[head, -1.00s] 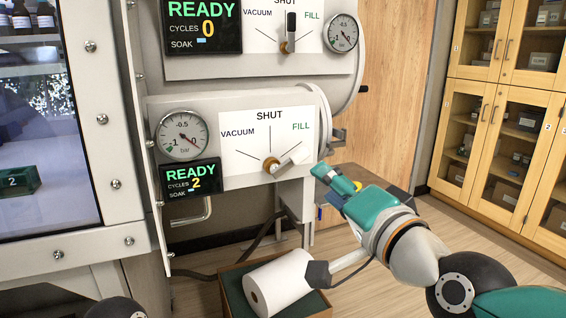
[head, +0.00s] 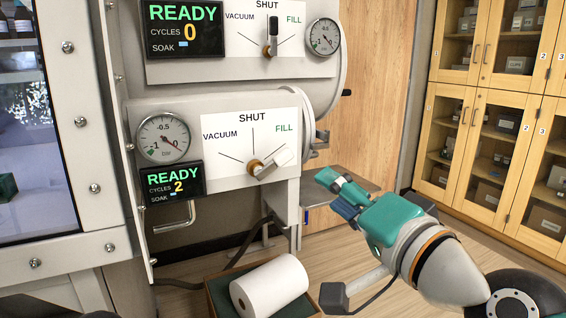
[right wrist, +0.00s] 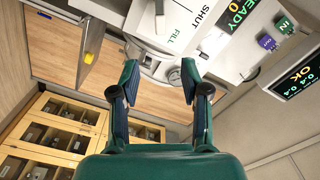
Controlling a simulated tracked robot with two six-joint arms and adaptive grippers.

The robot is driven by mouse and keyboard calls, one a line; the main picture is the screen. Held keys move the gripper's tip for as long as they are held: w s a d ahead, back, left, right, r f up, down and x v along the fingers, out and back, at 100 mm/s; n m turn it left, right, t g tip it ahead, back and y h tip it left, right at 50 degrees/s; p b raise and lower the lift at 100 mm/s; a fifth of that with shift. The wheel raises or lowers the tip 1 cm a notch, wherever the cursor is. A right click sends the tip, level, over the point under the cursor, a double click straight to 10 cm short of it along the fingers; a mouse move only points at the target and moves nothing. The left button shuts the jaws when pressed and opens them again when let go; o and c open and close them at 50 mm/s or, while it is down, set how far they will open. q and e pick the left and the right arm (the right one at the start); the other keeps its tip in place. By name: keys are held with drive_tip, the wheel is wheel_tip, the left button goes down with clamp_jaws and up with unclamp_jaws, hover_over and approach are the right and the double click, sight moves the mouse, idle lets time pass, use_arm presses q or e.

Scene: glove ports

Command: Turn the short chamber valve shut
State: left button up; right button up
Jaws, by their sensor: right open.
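The lower panel (head: 205,112) has a valve with a pale lever (head: 274,162) on a brass hub. The lever tilts up and right, toward the FILL mark and away from SHUT. The upper panel (head: 190,72) has a similar valve with a dark lever (head: 273,36) standing upright at SHUT. Neither panel shows a chamber name. My right gripper (head: 340,186) is to the right of and a little below the lower lever, apart from it. In the right wrist view its two fingers (right wrist: 159,80) are spread with nothing held between them. My left gripper is out of view.
Each panel has a dial gauge; the lower one (head: 162,138) is left of its valve. A white roll (head: 268,288) lies in a box below. Glass-door cabinets (head: 480,150) stand at the right.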

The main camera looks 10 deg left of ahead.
sight(287, 160)
drive_tip(key=x, duration=1.6)
drive_tip(key=shift+w+a+p, duration=0.25)
drive_tip(key=shift+w+p, duration=0.05)
drive_tip(key=shift+p, duration=0.05)
drive_tip(key=shift+f, duration=0.1)
clamp_jaws()
